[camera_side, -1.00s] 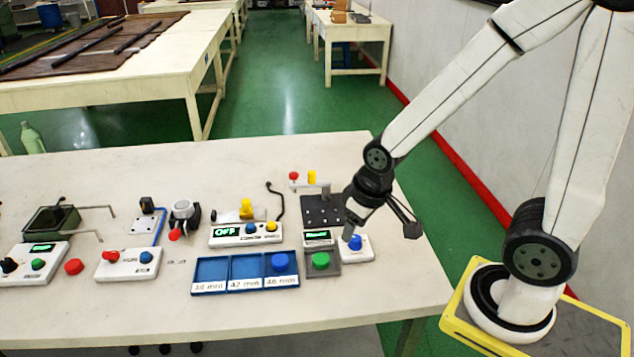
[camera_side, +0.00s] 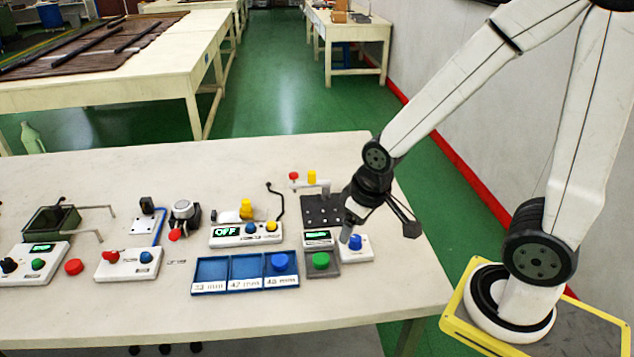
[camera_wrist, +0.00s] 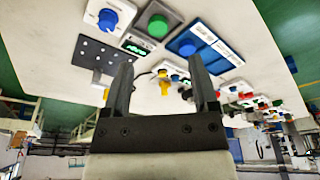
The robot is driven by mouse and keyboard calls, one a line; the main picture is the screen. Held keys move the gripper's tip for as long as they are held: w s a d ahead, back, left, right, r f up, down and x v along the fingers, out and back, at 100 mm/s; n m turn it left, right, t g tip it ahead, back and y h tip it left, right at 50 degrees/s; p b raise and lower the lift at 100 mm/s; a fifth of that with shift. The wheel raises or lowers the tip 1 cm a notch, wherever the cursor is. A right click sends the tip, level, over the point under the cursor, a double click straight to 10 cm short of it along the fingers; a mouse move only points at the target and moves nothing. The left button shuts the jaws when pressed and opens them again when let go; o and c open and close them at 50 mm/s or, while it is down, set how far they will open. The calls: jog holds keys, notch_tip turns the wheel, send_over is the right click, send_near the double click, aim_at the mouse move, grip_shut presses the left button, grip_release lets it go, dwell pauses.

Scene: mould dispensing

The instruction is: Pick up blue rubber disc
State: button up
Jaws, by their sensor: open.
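A blue disc (camera_side: 280,262) lies in the right compartment of the blue three-part tray (camera_side: 226,290); the other two compartments look empty. In the wrist view the disc (camera_wrist: 187,47) shows in the tray, at the upper middle. My gripper (camera_side: 346,234) is to the right of the tray, over the area beside the small display and the blue-knob box. In the wrist view my gripper (camera_wrist: 161,64) has its two fingers apart with nothing between them. Its exact height above the table is hard to tell.
A white box with a blue knob (camera_side: 355,242) stands right by my gripper. A green button (camera_side: 320,260) sits between it and the tray, with a dark perforated plate (camera_side: 322,210) behind. An "OFF" display box (camera_side: 246,233) stands behind the tray. The table front is clear.

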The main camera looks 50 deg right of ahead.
jog(key=w+n, duration=0.1)
jog(key=n+g, duration=0.2)
jog(key=n, duration=1.2)
send_over(280, 259)
jog(key=f, duration=0.7)
jog(key=shift+s+d, duration=0.15)
jog(key=shift+s, duration=0.25)
jog(key=shift+w+a+f+n+g, duration=0.2)
jog(key=shift+w+n+g, duration=0.15)
jog(key=shift+n, duration=0.35)
jog(key=shift+f, duration=1.35)
jog(key=shift+f, duration=2.55)
jog(key=shift+c, duration=0.2)
